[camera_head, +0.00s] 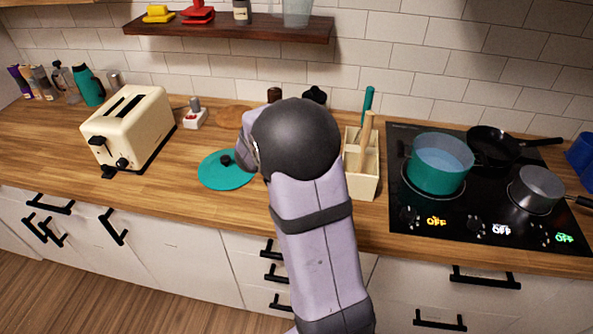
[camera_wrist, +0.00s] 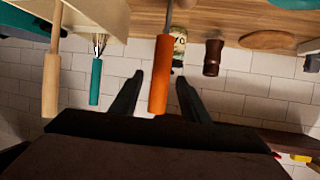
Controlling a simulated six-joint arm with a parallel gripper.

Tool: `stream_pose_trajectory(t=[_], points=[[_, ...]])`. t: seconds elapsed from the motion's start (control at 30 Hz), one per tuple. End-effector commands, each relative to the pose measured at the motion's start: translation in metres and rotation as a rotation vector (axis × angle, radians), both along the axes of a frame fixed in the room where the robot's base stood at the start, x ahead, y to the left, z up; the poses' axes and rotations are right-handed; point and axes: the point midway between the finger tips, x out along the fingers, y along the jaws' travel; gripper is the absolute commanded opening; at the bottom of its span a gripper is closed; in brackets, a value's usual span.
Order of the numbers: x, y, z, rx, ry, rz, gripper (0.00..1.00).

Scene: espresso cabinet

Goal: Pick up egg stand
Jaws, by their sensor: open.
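My gripper (camera_wrist: 158,85) is open, with its two dark fingers apart in the wrist view; in the head view my own arm hides it. An orange handle (camera_wrist: 159,75) on a thin rod shows between the fingers; I cannot tell its depth. I cannot surely identify the egg stand. One candidate is a small white stand with a grey top (camera_head: 195,117), right of the toaster; its edge shows in the wrist view (camera_wrist: 310,47). Neither is held.
A cream utensil holder (camera_head: 361,184) stands right of my arm, with teal and wooden handles. A dark brown mill (camera_wrist: 213,57) stands near the wall. A teal lid (camera_head: 222,175) lies left of my arm. The toaster (camera_head: 130,128) is farther left; a teal pot (camera_head: 437,177) stands on the hob.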

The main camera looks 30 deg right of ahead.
Motion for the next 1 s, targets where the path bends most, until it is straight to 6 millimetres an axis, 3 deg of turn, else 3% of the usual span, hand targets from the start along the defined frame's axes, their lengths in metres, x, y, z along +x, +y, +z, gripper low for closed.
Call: stream_pose_trajectory(t=[0.23,0.6,0.77,0.8,1.0], points=[[0.013,-0.023,-0.01,0.001,0.0,-0.001,0.42],[0.017,-0.028,-0.013,0.0,0.0,0.001,0.42],[0.017,-0.028,-0.013,0.0,0.0,0.001,0.04],[0.017,-0.028,-0.013,0.0,0.0,0.001,0.0],[0.017,-0.028,-0.011,-0.003,-0.003,0.001,0.0]])
